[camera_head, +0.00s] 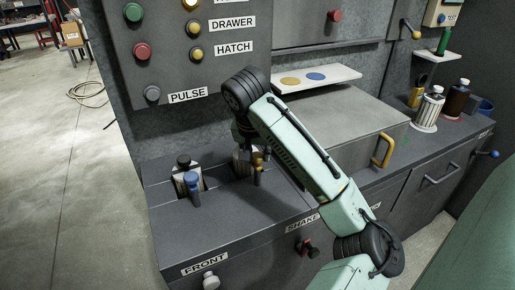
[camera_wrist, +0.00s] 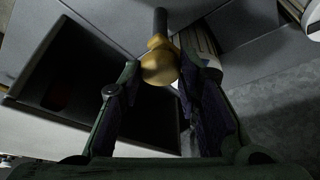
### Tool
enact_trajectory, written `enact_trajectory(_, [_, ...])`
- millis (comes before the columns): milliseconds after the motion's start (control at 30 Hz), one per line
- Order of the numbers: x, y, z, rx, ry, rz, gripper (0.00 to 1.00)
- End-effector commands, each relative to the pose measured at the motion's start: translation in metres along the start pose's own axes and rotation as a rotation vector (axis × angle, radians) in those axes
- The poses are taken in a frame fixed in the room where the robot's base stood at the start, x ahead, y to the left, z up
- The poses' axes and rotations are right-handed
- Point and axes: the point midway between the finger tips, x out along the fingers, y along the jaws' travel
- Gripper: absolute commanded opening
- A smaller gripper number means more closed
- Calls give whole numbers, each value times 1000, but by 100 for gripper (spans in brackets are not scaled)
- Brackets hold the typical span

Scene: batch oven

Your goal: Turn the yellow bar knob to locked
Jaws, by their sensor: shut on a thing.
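A yellow rounded knob (camera_wrist: 159,65) on a dark bar shows between my fingertips in the wrist view. My gripper (camera_wrist: 156,78) is shut on this yellow knob, with one finger on each side. In the head view my gripper (camera_head: 248,152) points down at the counter by the right-hand recess, and the yellow knob (camera_head: 259,161) shows only partly beside it. My wrist hides much of that recess. I cannot read any locked mark or tell the knob's setting.
A blue-topped lever (camera_head: 193,182) stands at the left recess, with a dark-capped bottle (camera_head: 183,163) behind it. A grey box (camera_head: 335,118) with a yellow handle (camera_head: 383,150) is to the right. A button panel (camera_head: 170,45) rises behind. Bottles (camera_head: 428,110) stand at far right.

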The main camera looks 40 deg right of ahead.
Motion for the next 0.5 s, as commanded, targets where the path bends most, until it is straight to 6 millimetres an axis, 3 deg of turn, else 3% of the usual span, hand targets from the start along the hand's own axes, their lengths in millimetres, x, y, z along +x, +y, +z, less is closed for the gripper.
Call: enact_trajectory(500, [1,-1,1,115,-5,50,3])
